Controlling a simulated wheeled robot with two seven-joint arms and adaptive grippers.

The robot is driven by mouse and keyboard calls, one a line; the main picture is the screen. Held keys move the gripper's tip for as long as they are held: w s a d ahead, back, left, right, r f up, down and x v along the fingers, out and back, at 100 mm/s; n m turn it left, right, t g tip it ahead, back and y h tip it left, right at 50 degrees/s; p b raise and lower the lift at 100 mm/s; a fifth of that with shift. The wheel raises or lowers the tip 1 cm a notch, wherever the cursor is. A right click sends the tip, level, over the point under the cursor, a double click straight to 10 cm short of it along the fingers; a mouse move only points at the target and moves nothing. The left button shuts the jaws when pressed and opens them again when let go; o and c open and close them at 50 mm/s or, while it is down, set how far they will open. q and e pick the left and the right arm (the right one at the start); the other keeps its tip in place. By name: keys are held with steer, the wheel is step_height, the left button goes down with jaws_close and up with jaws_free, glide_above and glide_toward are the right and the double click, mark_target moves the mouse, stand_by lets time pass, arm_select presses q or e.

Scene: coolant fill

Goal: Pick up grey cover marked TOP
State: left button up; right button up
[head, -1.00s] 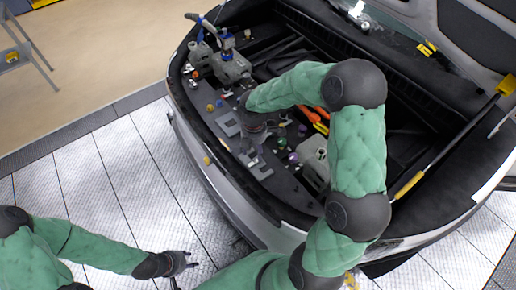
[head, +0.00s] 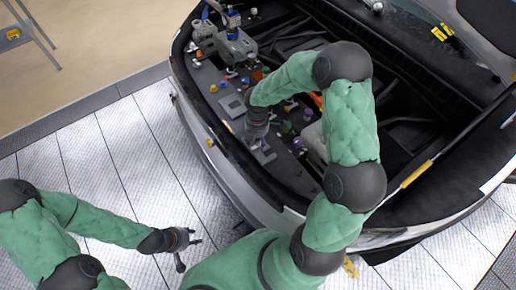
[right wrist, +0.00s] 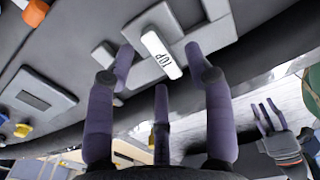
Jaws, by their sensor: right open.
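The grey cover, with a white strip lettered TOP (right wrist: 161,55), lies on the dark panel in the right wrist view. My right gripper (right wrist: 164,75) is open, its purple fingers spread on either side of the lettered strip and a third finger below it. I cannot tell whether they touch the cover. In the head view the right gripper (head: 261,146) points down over the front of the car's bay and hides much of what is under it. My left gripper (head: 188,245) is open and empty over the floor, away from the car.
A grey block with a blue-handled fitting (head: 236,45) stands at the far left of the bay. Small coloured caps dot the panel around my right gripper. A yellow-sleeved prop rod (head: 416,174) slants at the right. The floor left of the car is clear.

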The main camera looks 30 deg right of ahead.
steer(key=shift+f, duration=0.95)
jaws_close()
steer(key=shift+r, duration=0.1)
